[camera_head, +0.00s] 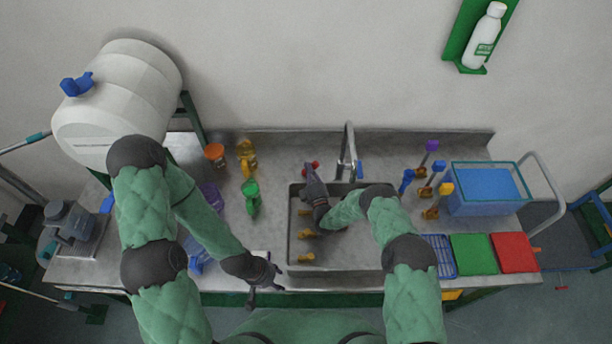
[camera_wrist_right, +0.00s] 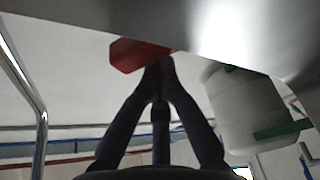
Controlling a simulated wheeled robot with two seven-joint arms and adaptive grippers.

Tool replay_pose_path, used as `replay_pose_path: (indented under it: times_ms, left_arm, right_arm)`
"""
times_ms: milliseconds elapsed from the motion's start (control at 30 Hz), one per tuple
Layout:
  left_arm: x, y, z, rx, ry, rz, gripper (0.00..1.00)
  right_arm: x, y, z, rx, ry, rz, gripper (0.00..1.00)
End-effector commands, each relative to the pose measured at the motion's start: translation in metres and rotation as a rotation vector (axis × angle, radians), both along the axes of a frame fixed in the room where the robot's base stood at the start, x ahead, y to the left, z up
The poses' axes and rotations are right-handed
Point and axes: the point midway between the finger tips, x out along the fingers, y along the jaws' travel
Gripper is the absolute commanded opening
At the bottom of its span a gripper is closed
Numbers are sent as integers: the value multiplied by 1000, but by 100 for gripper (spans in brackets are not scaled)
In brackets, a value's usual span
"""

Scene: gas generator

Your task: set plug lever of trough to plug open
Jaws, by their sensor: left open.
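The metal trough (camera_head: 293,235) is set into the worktop. A small red lever (camera_head: 316,164) shows at its back left corner; I take it for the plug lever. My right gripper (camera_head: 308,168) reaches over the trough to it. In the right wrist view the red lever (camera_wrist_right: 136,54) sits under a metal edge, and the right fingertips (camera_wrist_right: 158,64) meet at its lower right side, apparently touching it. I cannot tell whether any of it is pinched between them. My left gripper (camera_head: 265,292) is open and empty at the front edge, left of the trough. The plug is not visible.
A faucet (camera_head: 348,150) stands behind the trough. Several yellow-brown pieces (camera_head: 306,234) lie along the trough's left side. A blue bin (camera_head: 487,190) and coloured mats (camera_head: 474,254) are at the right. A green item (camera_head: 251,195) and an orange-topped jar (camera_head: 214,153) stand left.

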Motion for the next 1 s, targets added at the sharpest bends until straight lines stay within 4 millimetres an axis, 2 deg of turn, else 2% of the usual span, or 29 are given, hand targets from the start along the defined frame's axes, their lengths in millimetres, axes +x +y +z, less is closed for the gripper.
replay_pose_path:
  times_ms: [33,100,300,833,1000]
  left_arm:
    - [0,0,-11,0,0,0,47]
    - [0,0,-19,0,0,0,47]
    - [0,0,-34,0,0,0,47]
    - [0,0,-36,0,0,0,47]
    - [0,0,-36,0,0,0,47]
  right_arm:
    - [0,-2,-5,27,0,0,0]
    - [0,-5,-6,68,-1,-1,0]
    - [0,-10,-7,160,-1,1,0]
    - [-1,-12,-5,188,0,0,0]
    - [-14,-16,-8,188,2,0,0]
